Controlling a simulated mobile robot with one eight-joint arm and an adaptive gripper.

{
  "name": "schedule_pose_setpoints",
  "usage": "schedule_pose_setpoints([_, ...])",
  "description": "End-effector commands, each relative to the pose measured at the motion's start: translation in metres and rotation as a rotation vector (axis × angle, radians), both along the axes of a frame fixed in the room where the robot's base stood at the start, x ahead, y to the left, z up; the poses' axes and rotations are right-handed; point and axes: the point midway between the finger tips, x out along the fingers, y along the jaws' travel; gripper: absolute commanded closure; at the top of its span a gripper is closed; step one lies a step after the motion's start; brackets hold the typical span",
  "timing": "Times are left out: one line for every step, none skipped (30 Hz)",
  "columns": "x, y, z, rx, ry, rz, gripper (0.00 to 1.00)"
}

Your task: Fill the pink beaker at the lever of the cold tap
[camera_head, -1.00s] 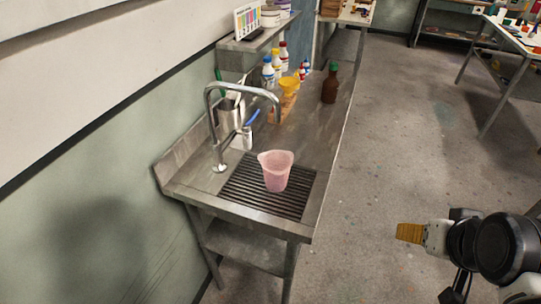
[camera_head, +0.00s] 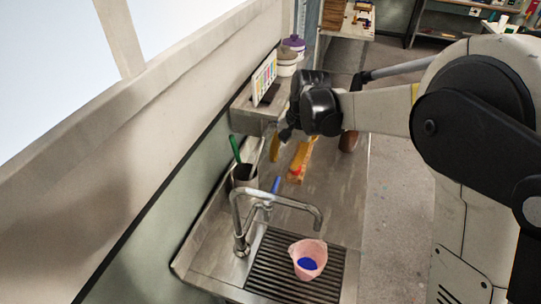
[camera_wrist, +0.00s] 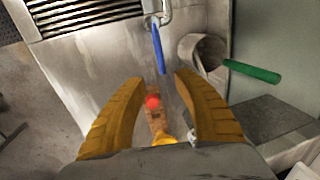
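The pink beaker (camera_head: 299,249) stands upright on the dark drain grid, seemingly under the spout end of the metal tap (camera_head: 241,240). A blue disc shows inside the beaker; whether it is liquid I cannot tell. The tap's blue lever (camera_head: 276,185) sticks out behind the tap; it also shows in the wrist view (camera_wrist: 158,48), just beyond my fingertips. My gripper (camera_wrist: 158,78) is open and empty, its two yellow fingers apart and the lever's end near the gap between them, with no contact visible. The beaker is not in the wrist view.
A grey cup (camera_head: 242,176) with a green handle (camera_wrist: 252,72) stands beside the tap. A brown bottle (camera_head: 348,140) is partly hidden by my arm. A shelf (camera_head: 250,106) runs along the wall.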

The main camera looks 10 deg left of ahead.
Motion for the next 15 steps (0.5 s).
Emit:
schedule_pose_setpoints([0.001,0.003,-0.002,0.000,0.005,-0.001,0.64])
schedule_pose_setpoints([0.001,0.004,-0.005,0.000,0.007,-0.001,0.64])
schedule_pose_setpoints([0.002,0.005,-0.008,-0.001,0.010,-0.001,0.64])
schedule_pose_setpoints([0.002,0.006,-0.012,-0.001,0.010,-0.001,0.64])
schedule_pose_setpoints([0.002,0.006,-0.016,-0.001,0.010,-0.001,0.64])
schedule_pose_setpoints([0.002,0.007,-0.022,-0.001,0.010,-0.001,0.64])
schedule_pose_setpoints([0.002,0.008,-0.027,-0.001,0.009,-0.001,0.64])
schedule_pose_setpoints([0.002,0.009,-0.033,-0.001,0.009,-0.001,0.64])
schedule_pose_setpoints([0.002,0.011,-0.041,-0.001,0.009,-0.001,0.64])
schedule_pose_setpoints([0.003,0.012,-0.047,-0.001,0.008,0.000,0.64])
schedule_pose_setpoints([0.003,0.013,-0.054,-0.001,0.008,0.000,0.64])
schedule_pose_setpoints([0.003,0.015,-0.062,-0.001,0.008,0.000,0.64])
schedule_pose_setpoints([0.003,0.016,-0.068,-0.001,0.008,0.001,0.64])
schedule_pose_setpoints([0.003,0.017,-0.073,-0.001,0.007,0.000,0.64])
schedule_pose_setpoints([0.003,0.018,-0.080,-0.001,0.007,0.000,0.64])
